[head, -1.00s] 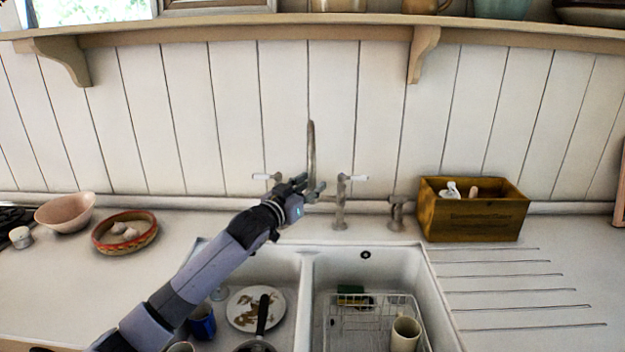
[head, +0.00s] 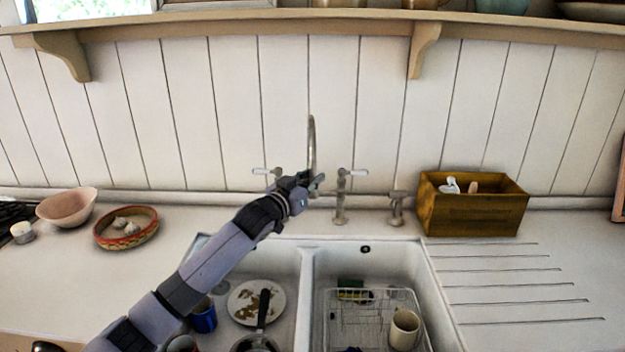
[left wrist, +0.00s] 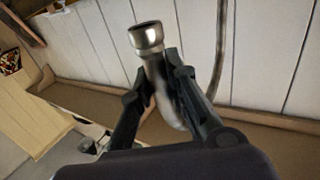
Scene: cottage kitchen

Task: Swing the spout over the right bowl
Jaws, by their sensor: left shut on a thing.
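The metal spout (head: 311,140) rises as a tall thin arch from the tap behind the sink, seen nearly edge-on, roughly in line with the divider between the bowls. My left gripper (head: 313,184) is shut on the spout near its outlet end. In the left wrist view the spout's round nozzle (left wrist: 146,36) sticks out beyond the fingers, with its tube between them. The right bowl (head: 433,299) is the sink basin right of the divider (head: 306,285). The left bowl (head: 290,270) lies under my left arm, which hides part of it. My right gripper is not in view.
Tap handles (head: 357,171) stand close beside the gripper. The right bowl holds a wire rack (head: 345,322) with a mug (head: 404,330). A wooden box (head: 470,213) stands at right.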

